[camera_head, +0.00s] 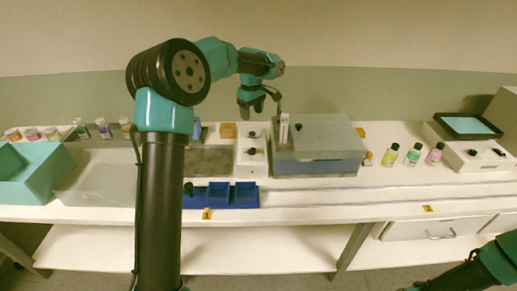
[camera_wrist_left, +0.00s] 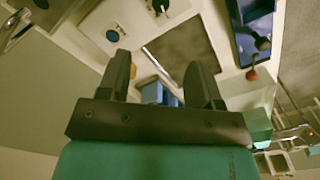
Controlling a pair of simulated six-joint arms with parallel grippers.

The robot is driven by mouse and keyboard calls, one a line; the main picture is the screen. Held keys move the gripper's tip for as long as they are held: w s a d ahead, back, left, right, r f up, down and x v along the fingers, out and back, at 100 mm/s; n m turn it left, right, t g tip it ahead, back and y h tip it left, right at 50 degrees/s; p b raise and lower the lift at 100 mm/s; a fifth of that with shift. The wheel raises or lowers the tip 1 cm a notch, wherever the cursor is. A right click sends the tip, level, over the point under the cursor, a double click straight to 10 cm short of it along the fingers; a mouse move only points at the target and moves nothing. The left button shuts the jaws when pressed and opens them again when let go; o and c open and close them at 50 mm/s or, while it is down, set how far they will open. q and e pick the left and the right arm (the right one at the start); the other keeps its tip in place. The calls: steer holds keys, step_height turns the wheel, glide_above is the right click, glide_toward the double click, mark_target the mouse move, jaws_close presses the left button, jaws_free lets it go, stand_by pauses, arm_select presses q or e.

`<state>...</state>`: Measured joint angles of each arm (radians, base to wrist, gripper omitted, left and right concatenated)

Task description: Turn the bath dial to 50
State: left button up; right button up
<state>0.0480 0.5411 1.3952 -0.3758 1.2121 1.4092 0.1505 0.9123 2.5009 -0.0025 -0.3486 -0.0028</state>
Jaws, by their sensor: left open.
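A white panel (camera_head: 251,168) beside the grey-lidded box bears a black knob (camera_head: 252,151) and a darker round part (camera_head: 252,134) behind it. No dial numbers are readable. The grey-lidded box (camera_head: 320,140) has another black knob (camera_head: 299,127) on top. Which knob is the bath dial I cannot tell. My left gripper (camera_head: 260,108) is open and empty, above the back of the panel, apart from it. My right gripper is out of view.
A blue compartment tray (camera_head: 246,197) sits at the front, left of the box. A dark plate (camera_head: 207,162) lies behind it. Several small bottles (camera_head: 412,154) stand right of the box. A white unit (camera_head: 470,158) with dark knobs is at the right.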

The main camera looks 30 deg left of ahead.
mark_target(252, 149)
arm_select(q)
steer(key=shift+s+f, duration=0.1)
steer(key=shift+f, duration=0.05)
step_height(252, 149, down, 17)
steer(key=shift+f, duration=0.1)
stand_by(0.8)
steer(key=shift+c, duration=0.3)
steer(key=c, duration=0.9)
steer(key=shift+o, duration=0.2)
